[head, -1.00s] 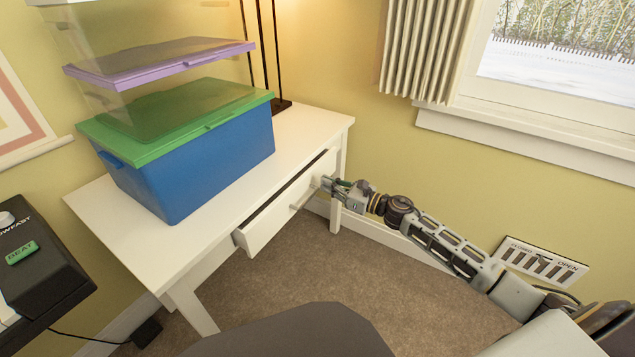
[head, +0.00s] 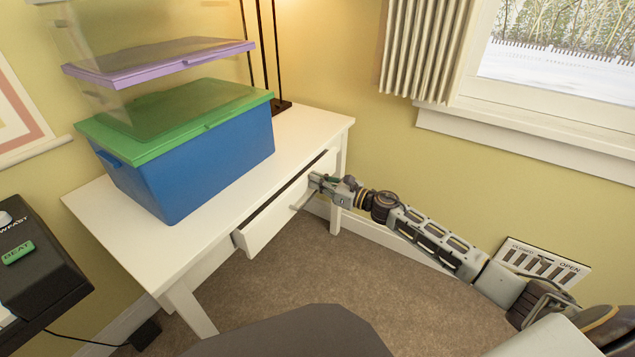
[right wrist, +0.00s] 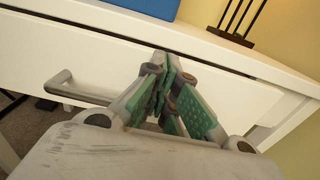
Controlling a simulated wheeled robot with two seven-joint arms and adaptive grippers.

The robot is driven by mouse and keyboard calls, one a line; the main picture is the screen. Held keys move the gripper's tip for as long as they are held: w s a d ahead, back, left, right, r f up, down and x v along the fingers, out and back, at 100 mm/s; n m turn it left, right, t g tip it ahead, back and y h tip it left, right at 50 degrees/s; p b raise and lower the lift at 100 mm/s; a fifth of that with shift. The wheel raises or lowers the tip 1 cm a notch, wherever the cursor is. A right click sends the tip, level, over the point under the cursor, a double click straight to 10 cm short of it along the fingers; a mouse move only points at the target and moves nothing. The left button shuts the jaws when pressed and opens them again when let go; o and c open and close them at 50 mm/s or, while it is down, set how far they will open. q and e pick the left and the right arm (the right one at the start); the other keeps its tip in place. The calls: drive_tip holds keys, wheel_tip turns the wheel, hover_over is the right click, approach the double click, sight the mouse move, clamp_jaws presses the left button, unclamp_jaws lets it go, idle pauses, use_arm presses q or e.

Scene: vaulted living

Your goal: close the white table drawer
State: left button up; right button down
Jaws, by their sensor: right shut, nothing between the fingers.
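The white table (head: 110,218) stands against the wall, and its drawer (head: 262,229) is partly open, with a dark gap showing along its top edge. A bar handle (head: 304,199) is on the drawer front. My right gripper (head: 314,181) is shut and empty, with its tips at the drawer front, to the right of the handle. In the right wrist view the closed fingertips (right wrist: 168,62) are against or very close to the white drawer front (right wrist: 108,62), and the handle (right wrist: 75,92) is to their left. My left gripper is out of view.
A blue bin with a green lid (head: 200,165) stands on the table, with a clear box with a purple lid (head: 160,62) above it. A dark lamp stand (head: 281,105) is at the back corner. A black device (head: 38,265) is at left. Carpet (head: 330,270) in front is clear.

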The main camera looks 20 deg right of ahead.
drive_tip(key=shift+x, duration=1.2)
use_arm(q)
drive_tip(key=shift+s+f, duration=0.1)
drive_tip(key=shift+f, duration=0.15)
